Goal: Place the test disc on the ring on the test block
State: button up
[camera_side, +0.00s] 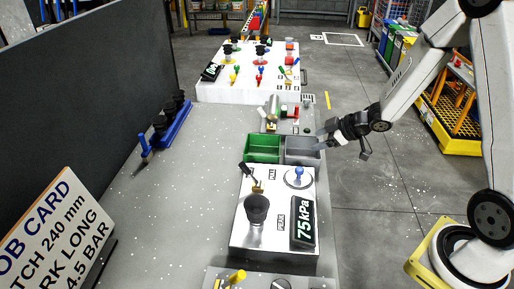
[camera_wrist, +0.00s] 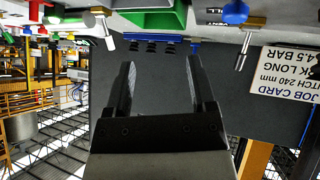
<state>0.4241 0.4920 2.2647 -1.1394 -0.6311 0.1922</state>
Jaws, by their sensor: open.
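The test block (camera_side: 277,235) is a white box near the front of the bench, with a black cup on a metal stem and a black display reading 75 kPa. A pale round plate with a blue knob (camera_side: 299,173), apparently the test disc, sits at its back right. I cannot tell whether the ring is under it. A blue knob also shows at the top of the wrist view (camera_wrist: 235,12). My gripper (camera_side: 325,135) is above and behind the block, near the grey bin. In the wrist view its two fingers (camera_wrist: 161,75) are apart with nothing between them.
A green bin (camera_side: 262,149) and a grey bin (camera_side: 303,145) stand behind the block. A small brass-coloured valve with a black lever (camera_side: 256,184) is on the block's back left. A blue rack (camera_side: 172,126) and a job card (camera_side: 52,232) stand at left. A white table is further back.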

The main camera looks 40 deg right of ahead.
jog(key=s+a+r+m+g+h, duration=0.1)
jog(key=s+a+m+g, duration=0.2)
jog(key=s, duration=0.4)
jog(key=s+a+r+m+g+h, duration=0.2)
jog(key=s+a+m+g, duration=0.1)
jog(key=s, duration=0.4)
jog(key=a+m, duration=0.1)
jog(key=a, duration=0.1)
jog(key=shift+s+a+g+h, duration=0.25)
jog(key=shift+a+g+h, duration=0.05)
jog(key=shift+a, duration=0.1)
